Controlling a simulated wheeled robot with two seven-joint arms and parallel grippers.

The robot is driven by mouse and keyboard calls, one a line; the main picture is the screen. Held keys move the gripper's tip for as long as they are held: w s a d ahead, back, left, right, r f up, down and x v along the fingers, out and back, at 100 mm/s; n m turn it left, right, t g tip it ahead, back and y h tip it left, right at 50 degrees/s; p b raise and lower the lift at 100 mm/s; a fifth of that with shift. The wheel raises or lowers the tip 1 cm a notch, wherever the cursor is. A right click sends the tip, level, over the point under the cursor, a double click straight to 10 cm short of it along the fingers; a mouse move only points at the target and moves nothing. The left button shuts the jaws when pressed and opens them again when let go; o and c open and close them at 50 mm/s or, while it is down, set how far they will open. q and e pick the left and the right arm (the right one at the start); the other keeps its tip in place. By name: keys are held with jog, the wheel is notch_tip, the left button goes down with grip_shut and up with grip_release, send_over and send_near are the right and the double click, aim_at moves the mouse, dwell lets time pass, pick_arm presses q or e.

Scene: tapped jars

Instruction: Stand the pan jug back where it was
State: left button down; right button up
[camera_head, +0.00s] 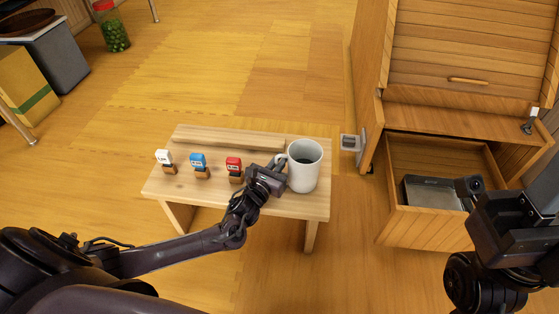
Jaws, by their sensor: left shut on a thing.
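The jug (308,178), a pale grey-white mug-shaped vessel, is upright at the right end of the small wooden bench (235,209). Its handle points left, toward my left gripper (279,172). My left gripper is shut on the jug at the handle side, and its body partly hides the handle. Whether the jug's base touches the bench is hard to tell. A grey metal pan (433,193) lies in the open drawer (425,228) at the right. My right gripper (475,190) is at the right, over the drawer's right part; its finger opening is unclear.
On the bench stand a white-topped block (164,158), a blue-topped block (198,161) and a red-topped block (234,164), left of the jug. A wooden cabinet (470,50) stands at the right. A red-lidded jar (113,32) stands far left. The floor behind the bench is clear.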

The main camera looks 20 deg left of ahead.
pick_arm(q)
jog(key=shift+f, duration=0.1)
dwell(0.3)
jog(key=c, duration=1.5)
grip_release()
jog(key=shift+o, duration=0.2)
jog(key=shift+f, duration=0.15)
jog(key=shift+s, duration=0.2)
jog(key=shift+s+p, duration=0.4)
jog(key=shift+s, duration=0.1)
jog(key=shift+s+a+p, duration=0.15)
jog(key=shift+s+p, duration=0.8)
jog(key=shift+s, duration=0.65)
jog(key=shift+s+a+p, duration=0.15)
jog(key=shift+s+p, duration=0.8)
jog(key=shift+s, duration=0.8)
